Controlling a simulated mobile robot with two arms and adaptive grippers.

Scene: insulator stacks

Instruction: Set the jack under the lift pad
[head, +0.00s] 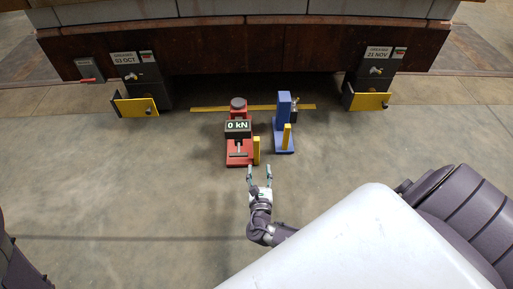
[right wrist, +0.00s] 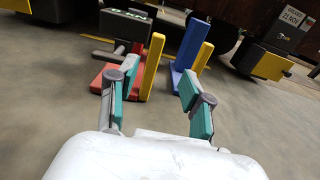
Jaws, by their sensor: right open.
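The red jack (head: 239,151) stands on the floor, with a dark display reading 0 kN, a grey round top and a yellow upright post (head: 256,150) at its right front. In the right wrist view the jack (right wrist: 110,75) is ahead, left of centre. My right gripper (head: 259,169) is open and empty just in front of the jack, below the yellow post. In the right wrist view its fingers (right wrist: 157,84) are spread, with the yellow post beyond and between them. I cannot pick out a lift pad under the dark structure. My left gripper is not in view.
A blue stand (head: 284,125) with its own yellow post is close to the jack's right. A yellow strip (head: 205,108) lies behind on the floor. Dark supports with yellow plates (head: 136,107) (head: 370,101) flank the space under the brown structure (head: 240,45). The left floor is clear.

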